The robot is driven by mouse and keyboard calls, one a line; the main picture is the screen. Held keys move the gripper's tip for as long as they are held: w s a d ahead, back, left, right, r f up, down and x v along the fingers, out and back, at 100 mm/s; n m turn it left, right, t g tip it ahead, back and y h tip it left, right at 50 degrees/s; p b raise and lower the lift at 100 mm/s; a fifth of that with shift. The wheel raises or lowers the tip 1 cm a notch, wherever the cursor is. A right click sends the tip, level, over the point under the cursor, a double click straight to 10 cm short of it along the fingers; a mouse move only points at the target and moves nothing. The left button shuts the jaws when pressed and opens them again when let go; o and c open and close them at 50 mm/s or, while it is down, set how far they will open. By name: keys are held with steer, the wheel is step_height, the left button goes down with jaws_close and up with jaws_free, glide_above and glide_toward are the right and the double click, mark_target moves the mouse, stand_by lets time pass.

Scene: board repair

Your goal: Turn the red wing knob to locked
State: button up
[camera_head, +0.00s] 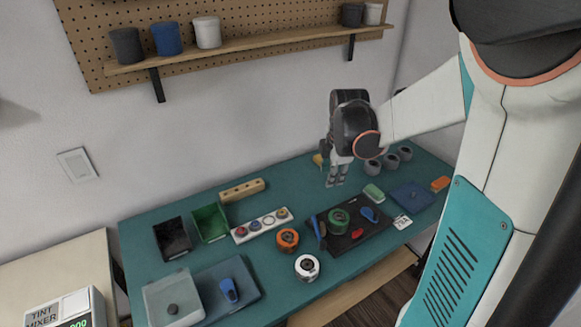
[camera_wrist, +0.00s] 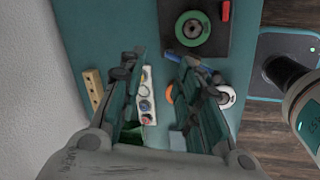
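A small red piece (camera_head: 358,233), which looks like the red wing knob, is on a black board (camera_head: 344,246) on the teal bench. In the wrist view the red piece (camera_wrist: 226,10) is at the top edge, partly cut off, so its setting cannot be read. My gripper (camera_head: 336,178) hangs above the bench behind the board, pointing down, apart from the knob. In the wrist view my gripper's fingers (camera_wrist: 157,68) are spread, with nothing held between them.
Left on the bench are a black bin (camera_head: 172,240), a green bin (camera_head: 210,224), a drilled wooden block (camera_head: 242,190) and a white strip (camera_head: 240,234). Orange (camera_head: 287,238) and white (camera_head: 307,266) rolls stand left of the board. Grey cups (camera_head: 372,166) stand behind, right of my gripper.

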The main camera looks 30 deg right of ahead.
mark_target(361, 230)
steer(key=s+d+f+n+g+y, duration=0.1)
steer(key=s+d+f+n+g, duration=0.25)
steer(key=s+d+f, duration=0.4)
steer(key=shift+t, duration=0.25)
steer(key=f+b, duration=0.1)
steer(key=f, duration=0.3)
steer(key=f+b, duration=0.2)
steer(key=f, duration=0.2)
steer(key=f+b, duration=0.2)
steer(key=f, duration=0.2)
steer(key=shift+s+d+f, duration=0.15)
steer(key=shift+d+f, duration=0.15)
steer(key=shift+f, duration=0.1)
jaws_close()
